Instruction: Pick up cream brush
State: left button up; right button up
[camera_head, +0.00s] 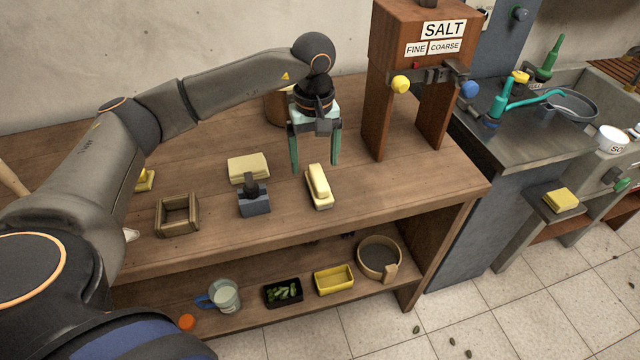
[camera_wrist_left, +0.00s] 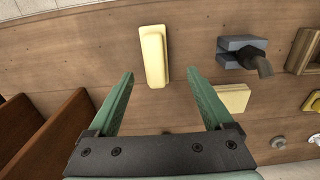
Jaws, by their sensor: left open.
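The cream brush (camera_head: 319,188), a long pale yellow piece with a raised handle on top, lies on the wooden bench. My left gripper (camera_head: 315,166) points down above the bench, just behind the brush. It is open and empty. In the left wrist view the brush (camera_wrist_left: 154,56) lies ahead of the two green fingers, roughly in line with the gap between them. It is not between the fingertips (camera_wrist_left: 161,73). My right gripper is not in view.
A grey block with a dark handle (camera_head: 255,203) and a cream slab (camera_head: 248,167) lie left of the brush. A wooden box (camera_head: 177,215) stands farther left. The wooden salt dispenser (camera_head: 376,100) stands at the right. A lower shelf holds a jug (camera_head: 226,296) and trays.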

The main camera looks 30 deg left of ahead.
aim_at(319, 176)
pick_arm(q)
jog(key=shift+w+d+f+p, duration=0.1)
jog(key=shift+d+f+p, duration=0.1)
jog(key=shift+f, duration=1.4)
jog(key=shift+w+d+f+p, duration=0.1)
jog(key=shift+d+f+p, duration=0.1)
jog(key=shift+f, duration=1.35)
jog(key=shift+c, duration=0.2)
grip_shut()
